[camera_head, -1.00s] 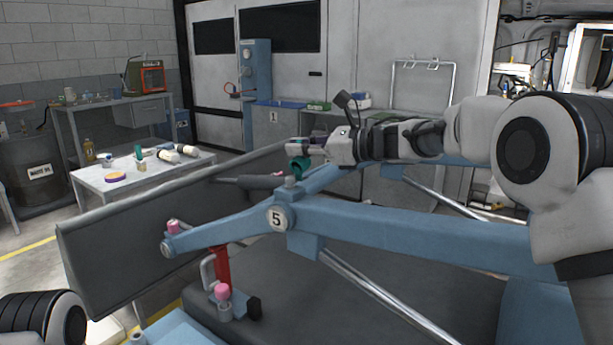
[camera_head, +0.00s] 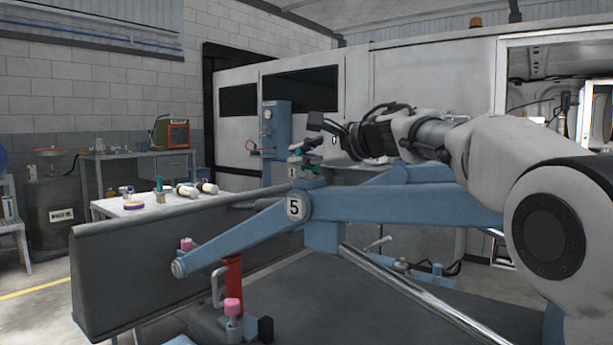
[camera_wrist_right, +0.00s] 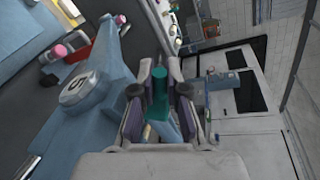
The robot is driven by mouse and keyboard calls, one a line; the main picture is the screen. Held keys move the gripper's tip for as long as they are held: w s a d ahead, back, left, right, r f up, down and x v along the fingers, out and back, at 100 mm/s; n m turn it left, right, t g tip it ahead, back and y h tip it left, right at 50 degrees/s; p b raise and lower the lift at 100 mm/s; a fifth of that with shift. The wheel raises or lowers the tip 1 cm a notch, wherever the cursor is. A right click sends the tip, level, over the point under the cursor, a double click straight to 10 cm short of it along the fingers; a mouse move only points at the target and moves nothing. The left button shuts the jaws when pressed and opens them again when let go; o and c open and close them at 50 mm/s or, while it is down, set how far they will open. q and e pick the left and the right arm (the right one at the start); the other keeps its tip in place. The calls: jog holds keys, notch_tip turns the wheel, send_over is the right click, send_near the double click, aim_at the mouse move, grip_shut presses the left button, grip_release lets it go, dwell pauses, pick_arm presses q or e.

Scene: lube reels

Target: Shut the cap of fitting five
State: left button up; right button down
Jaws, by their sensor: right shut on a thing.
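The blue arm (camera_head: 235,240) with the round "5" plate (camera_head: 296,207) crosses the middle of the head view. A short stub, likely fitting five (camera_head: 309,182), stands on top just behind the plate. My right gripper (camera_head: 306,150) is just above it, shut on a teal piece (camera_wrist_right: 159,92), which stands between the fingers in the right wrist view. The teal piece looks like a cap; whether it touches the stub is hidden. The "5" plate (camera_wrist_right: 78,89) is left of the fingers in the wrist view. My left gripper is not in view.
Pink-capped fittings (camera_head: 187,244) (camera_head: 232,306) sit on the blue arm's left end and below it near a red post (camera_head: 233,272). A dark panel (camera_head: 150,270) stands behind. A white table (camera_head: 125,207) with bottles and jars is at the left.

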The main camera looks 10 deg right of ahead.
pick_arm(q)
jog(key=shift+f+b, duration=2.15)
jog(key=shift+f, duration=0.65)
pick_arm(e)
jog(key=shift+s+a+f+n+t+h, duration=0.2)
jog(key=shift+f+n, duration=0.25)
jog(key=shift+n, duration=0.2)
jog(key=shift+s+a+f+n+t+h, duration=0.1)
jog(key=shift+s+a+f+n+t, duration=0.1)
jog(key=shift+f+n, duration=0.35)
jog(key=shift+d+r, duration=0.1)
jog(key=shift+r, duration=0.05)
jog(key=c, duration=1.2)
grip_release()
jog(key=shift+w, duration=0.1)
